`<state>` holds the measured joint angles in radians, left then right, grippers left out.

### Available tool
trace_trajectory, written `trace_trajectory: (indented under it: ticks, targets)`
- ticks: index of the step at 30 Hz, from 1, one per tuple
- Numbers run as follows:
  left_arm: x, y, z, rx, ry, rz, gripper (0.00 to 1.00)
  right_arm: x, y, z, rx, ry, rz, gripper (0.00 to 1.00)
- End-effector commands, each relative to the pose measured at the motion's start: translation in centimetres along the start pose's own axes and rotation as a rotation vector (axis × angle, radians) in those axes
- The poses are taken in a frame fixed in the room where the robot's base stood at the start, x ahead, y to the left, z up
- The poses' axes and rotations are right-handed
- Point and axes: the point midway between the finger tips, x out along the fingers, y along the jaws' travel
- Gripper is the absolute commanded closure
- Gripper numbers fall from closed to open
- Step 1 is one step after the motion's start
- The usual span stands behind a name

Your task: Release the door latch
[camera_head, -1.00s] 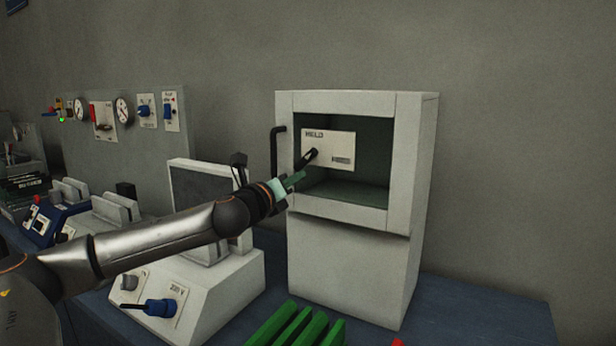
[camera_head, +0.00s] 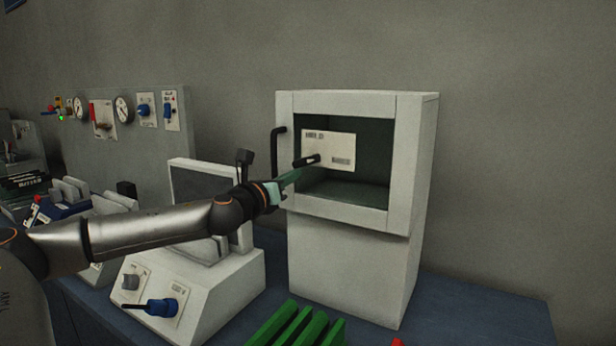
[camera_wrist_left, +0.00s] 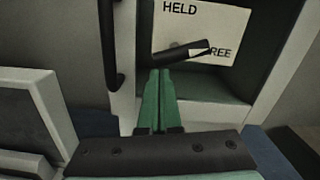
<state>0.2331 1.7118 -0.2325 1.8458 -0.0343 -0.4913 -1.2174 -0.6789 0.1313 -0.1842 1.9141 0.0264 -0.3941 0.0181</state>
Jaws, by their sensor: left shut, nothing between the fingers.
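The door latch is a short black lever (camera_head: 307,160) on a white plate (camera_head: 342,148) inside the cabinet's opening. It lies close to level, tilted slightly. In the left wrist view the lever (camera_wrist_left: 182,50) crosses the plate (camera_wrist_left: 215,22), which reads HELD at top left and has FREE lettering partly hidden at lower right. My left gripper (camera_head: 300,173) has its green fingers shut and empty. In the left wrist view its fingertips (camera_wrist_left: 159,74) are just below the lever's left end; I cannot tell whether they touch. My right gripper is not in view.
The white cabinet (camera_head: 350,265) has a black bar handle (camera_head: 278,150) left of its opening. A white console with a blue knob (camera_head: 161,307) stands below my left arm. Green bars (camera_head: 290,326) lie in front. A gauge panel (camera_head: 150,135) is behind at left.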

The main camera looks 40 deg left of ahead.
Motion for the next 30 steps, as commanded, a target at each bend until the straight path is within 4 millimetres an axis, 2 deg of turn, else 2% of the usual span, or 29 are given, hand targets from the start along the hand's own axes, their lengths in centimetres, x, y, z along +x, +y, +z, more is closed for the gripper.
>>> trace_trajectory:
  ticks: [10,30]
  targets:
    - [0.02,0.3,0.36,0.111,0.0,-0.004,1.0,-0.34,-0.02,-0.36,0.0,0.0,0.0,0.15]
    - [0.04,0.55,0.65,0.105,0.0,-0.004,1.0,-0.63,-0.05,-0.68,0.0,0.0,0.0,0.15]
